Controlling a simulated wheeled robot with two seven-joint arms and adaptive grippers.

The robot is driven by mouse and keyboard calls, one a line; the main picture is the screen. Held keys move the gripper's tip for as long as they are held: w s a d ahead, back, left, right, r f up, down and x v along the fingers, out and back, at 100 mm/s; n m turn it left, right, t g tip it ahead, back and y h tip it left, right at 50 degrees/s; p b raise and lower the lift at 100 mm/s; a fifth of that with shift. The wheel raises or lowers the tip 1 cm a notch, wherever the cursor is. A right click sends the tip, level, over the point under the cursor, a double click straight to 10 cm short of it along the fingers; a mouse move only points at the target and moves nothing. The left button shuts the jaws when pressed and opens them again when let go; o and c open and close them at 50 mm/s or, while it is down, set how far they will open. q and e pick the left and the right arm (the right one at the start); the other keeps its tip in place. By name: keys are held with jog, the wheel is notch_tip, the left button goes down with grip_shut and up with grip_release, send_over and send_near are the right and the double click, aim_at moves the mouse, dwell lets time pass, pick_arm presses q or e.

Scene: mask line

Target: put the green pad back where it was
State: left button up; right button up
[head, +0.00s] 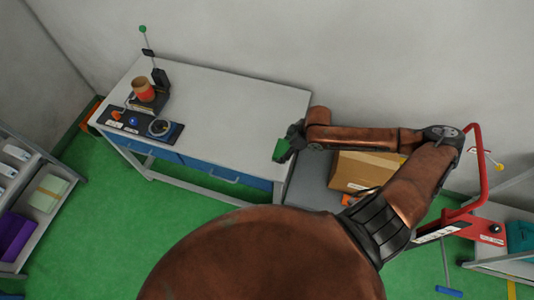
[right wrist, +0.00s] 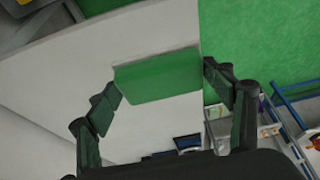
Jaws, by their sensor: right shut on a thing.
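The green pad (head: 281,149) is held by my right gripper (head: 289,143) near the right end of the white table (head: 225,110). In the right wrist view the pad (right wrist: 158,77) spans between the two fingertips of the right gripper (right wrist: 162,84), its broad face showing and the pale table top behind it. I cannot tell how high the pad is above the table. My left gripper is not in view.
A device with an orange-red cup (head: 143,88) and a black panel (head: 125,122) stand at the table's left end; the middle is clear. A cardboard box (head: 362,171) lies right of the table, near a red frame (head: 473,190). A shelf with a purple bin (head: 14,233) stands left.

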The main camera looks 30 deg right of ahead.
aim_at(278, 144)
jog(key=w+a+f, duration=0.1)
jog(key=w+f, duration=0.1)
jog(key=w+a+f, duration=0.1)
jog(key=w+f, duration=0.1)
jog(key=w+a+f, duration=0.1)
jog(key=w+f, duration=0.2)
jog(key=shift+a, duration=0.4)
jog(key=shift+f, duration=1.65)
jog(key=o, duration=0.7)
jog(key=shift+f, duration=0.15)
jog(key=o, duration=0.4)
jog(key=v, duration=1.2)
jog(key=shift+a, duration=0.1)
